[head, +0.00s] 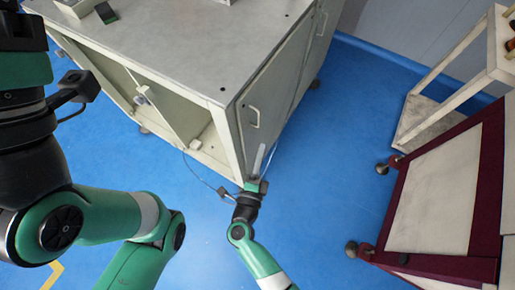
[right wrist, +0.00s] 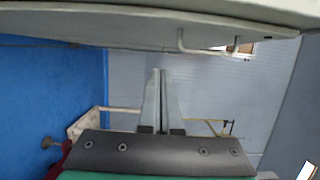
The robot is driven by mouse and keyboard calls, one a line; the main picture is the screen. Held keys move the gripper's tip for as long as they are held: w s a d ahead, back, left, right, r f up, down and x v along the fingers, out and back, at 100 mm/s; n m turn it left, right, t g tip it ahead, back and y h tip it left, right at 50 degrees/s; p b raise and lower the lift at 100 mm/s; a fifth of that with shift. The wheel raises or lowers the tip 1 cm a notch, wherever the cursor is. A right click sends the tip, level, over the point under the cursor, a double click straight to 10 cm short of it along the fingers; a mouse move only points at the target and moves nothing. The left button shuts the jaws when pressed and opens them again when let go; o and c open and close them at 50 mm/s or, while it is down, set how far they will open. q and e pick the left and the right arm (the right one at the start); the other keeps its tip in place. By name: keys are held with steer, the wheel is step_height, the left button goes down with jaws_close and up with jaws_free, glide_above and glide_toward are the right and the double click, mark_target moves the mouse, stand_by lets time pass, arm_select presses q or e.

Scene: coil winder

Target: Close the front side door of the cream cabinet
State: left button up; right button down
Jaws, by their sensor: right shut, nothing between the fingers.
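The cream cabinet (head: 185,45) stands at the top centre of the head view, one corner towards me. Its side door (head: 276,92), right of that corner, carries a bar handle (head: 252,116). I cannot tell for sure how far the door stands from the frame. The handle (right wrist: 210,46) also shows in the right wrist view, above and right of the fingers. My right gripper (head: 261,157) is shut and empty, low beside the door near the front corner; its fingers (right wrist: 161,78) point ahead in the right wrist view. Contact with the door is unclear. My left arm shows, but not its fingertips.
The cabinet's left face has an open compartment (head: 212,146). A maroon-framed cart (head: 435,195) on casters stands at the right, a cream shelf stand (head: 430,115) behind it. Blue floor (head: 340,130) lies clear between cabinet and cart. A thin cable (head: 203,180) hangs near the gripper.

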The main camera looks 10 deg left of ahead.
arm_select(q)
steer(key=shift+s+d+r+p, duration=0.1)
steer(key=shift+d+r+p, duration=0.15)
steer(key=shift+r+p, duration=0.25)
steer(key=shift+s+d+r+p, duration=0.1)
steer(key=shift+d+r+p, duration=0.15)
steer(key=shift+r, duration=0.35)
arm_select(e)
steer(key=s+a, duration=0.4)
steer(key=s, duration=0.4)
steer(key=shift+s+a, duration=0.15)
steer(key=shift+a, duration=0.25)
arm_select(q)
steer(key=shift+w, duration=0.1)
